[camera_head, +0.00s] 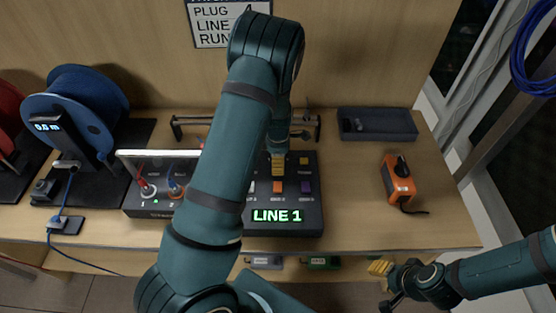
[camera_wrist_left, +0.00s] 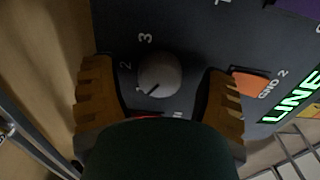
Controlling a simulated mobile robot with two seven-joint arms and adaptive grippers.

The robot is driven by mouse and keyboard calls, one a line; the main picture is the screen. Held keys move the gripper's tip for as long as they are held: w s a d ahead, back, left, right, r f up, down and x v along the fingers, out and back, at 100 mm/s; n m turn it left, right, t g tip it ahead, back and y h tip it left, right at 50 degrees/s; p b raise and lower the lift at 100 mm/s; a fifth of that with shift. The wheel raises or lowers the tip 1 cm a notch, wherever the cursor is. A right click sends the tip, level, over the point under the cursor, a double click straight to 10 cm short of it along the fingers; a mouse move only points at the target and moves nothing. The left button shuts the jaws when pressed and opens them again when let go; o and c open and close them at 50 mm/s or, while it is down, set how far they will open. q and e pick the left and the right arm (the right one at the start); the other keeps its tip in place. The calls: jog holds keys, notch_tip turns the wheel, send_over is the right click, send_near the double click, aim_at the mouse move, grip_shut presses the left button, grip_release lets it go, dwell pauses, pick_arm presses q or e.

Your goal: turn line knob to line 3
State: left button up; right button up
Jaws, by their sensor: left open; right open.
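The line knob (camera_wrist_left: 160,72) is a round grey dial on a dark control panel (camera_head: 312,212). The green display (camera_head: 277,216) reads LINE 1. My left gripper (camera_head: 279,165) is over the panel's back part; in the left wrist view its open yellow fingers (camera_wrist_left: 160,100) stand on either side of the knob with gaps. My left arm hides the knob in the head view. My right gripper (camera_head: 383,283) is open and empty before the table's front edge.
A board with red and blue plugs (camera_head: 147,191) stands left of the panel, partly behind my left arm. Blue (camera_head: 75,105) and red reels are farther left. An orange device (camera_head: 398,181) and a dark tray (camera_head: 376,125) are at the right. The table's right front is clear.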

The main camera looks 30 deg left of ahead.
pick_arm(q)
jog(key=c, duration=1.2)
jog(key=shift+m, duration=0.4)
jog(key=m, duration=0.4)
jog(key=shift+m, duration=0.3)
jog(key=shift+c, duration=0.2)
jog(key=m+b, duration=0.1)
jog(key=m, duration=0.5)
jog(key=m+b, duration=0.1)
jog(key=m, duration=0.5)
jog(key=shift+m, duration=0.4)
jog(key=m+b, duration=0.1)
jog(key=m, duration=0.4)
jog(key=shift+m+b, duration=0.3)
jog(key=shift+m, duration=0.3)
